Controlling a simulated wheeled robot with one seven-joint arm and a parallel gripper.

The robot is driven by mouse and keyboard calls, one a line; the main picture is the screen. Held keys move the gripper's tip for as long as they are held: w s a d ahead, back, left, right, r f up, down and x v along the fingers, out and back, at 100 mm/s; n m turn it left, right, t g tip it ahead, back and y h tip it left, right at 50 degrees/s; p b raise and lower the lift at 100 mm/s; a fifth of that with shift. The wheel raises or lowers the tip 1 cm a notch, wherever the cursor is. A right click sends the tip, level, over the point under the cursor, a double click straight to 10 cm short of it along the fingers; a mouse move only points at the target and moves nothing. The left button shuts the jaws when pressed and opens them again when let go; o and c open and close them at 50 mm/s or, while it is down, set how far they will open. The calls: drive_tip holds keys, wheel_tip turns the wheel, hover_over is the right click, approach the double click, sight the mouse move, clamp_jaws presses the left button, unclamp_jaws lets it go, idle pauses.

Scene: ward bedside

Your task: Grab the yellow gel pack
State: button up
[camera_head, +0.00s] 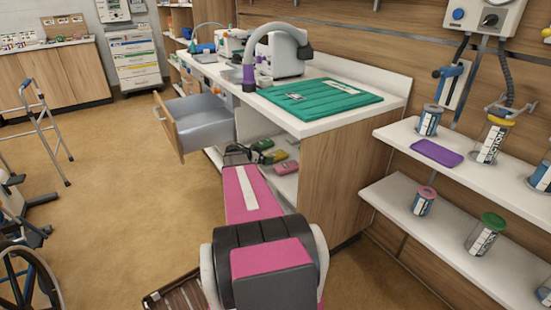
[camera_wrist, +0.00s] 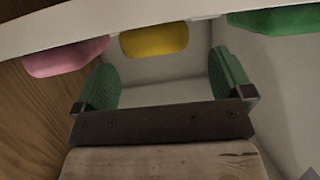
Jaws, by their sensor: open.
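The yellow gel pack (camera_head: 276,157) lies on a white shelf inside the open cabinet below the counter, between a green pack (camera_head: 262,144) and a pink pack (camera_head: 286,167). In the wrist view the yellow gel pack (camera_wrist: 154,40) is ahead of my gripper (camera_wrist: 172,82), roughly between the two green-padded fingers and beyond their tips. Its top edge is partly cut off by a pale edge. My gripper is open and empty. In the head view my gripper (camera_head: 240,154) is at the cabinet opening, partly hidden by my arm.
The pink pack (camera_wrist: 66,57) is close to the left finger, and the green pack (camera_wrist: 275,18) is at the upper right. The white counter edge (camera_wrist: 90,20) crosses above the packs. An open drawer (camera_head: 205,122) juts out left of the cabinet.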

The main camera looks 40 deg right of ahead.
drive_tip(key=x, duration=0.5)
drive_tip(key=shift+s, duration=0.1)
drive_tip(key=shift+a, duration=0.1)
drive_tip(key=c, duration=1.1)
